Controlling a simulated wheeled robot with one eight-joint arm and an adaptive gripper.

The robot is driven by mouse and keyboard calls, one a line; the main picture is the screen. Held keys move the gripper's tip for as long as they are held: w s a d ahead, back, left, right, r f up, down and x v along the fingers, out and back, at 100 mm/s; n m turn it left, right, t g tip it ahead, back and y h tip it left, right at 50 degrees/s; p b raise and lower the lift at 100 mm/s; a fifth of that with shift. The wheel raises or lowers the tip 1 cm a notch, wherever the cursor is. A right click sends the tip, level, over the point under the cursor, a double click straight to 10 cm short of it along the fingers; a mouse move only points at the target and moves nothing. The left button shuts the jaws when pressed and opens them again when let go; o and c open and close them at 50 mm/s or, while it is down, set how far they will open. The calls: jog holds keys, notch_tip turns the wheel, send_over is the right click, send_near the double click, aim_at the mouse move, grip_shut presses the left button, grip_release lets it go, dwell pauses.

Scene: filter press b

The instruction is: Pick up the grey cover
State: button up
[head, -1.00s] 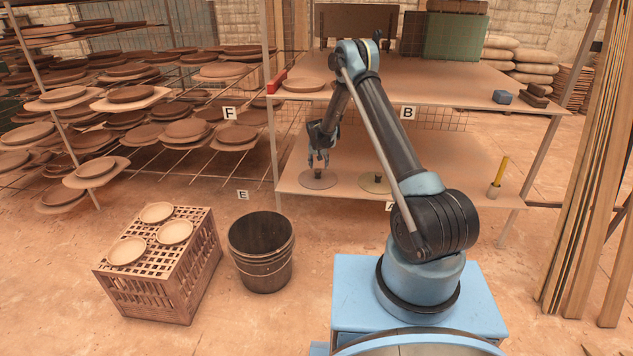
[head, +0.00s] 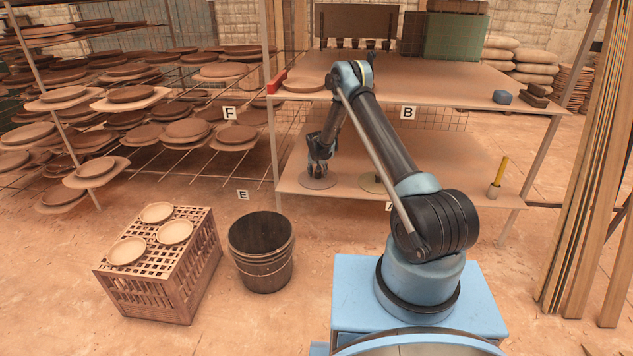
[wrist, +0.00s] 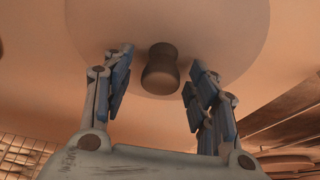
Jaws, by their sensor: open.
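The grey cover (head: 318,183) is a flat round disc lying on the lower shelf. In the wrist view its pale, see-through-looking disc (wrist: 215,28) has a dark brown knob (wrist: 160,70) standing at its middle. My gripper (head: 318,172) is over the cover and hides its knob in the head view. In the wrist view my gripper (wrist: 157,85) is open, with one finger on each side of the knob and a gap on both sides. Whether the fingertips touch the disc cannot be told.
A second, yellowish disc (head: 371,184) lies to the right on the same lower shelf (head: 440,190), partly behind my arm. A yellow-handled tool (head: 499,175) stands farther right. The upper shelf (head: 440,85) hangs above. A dark bucket (head: 262,250) and a crate (head: 165,265) stand on the floor.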

grip_shut()
jog(key=shift+r, duration=0.1)
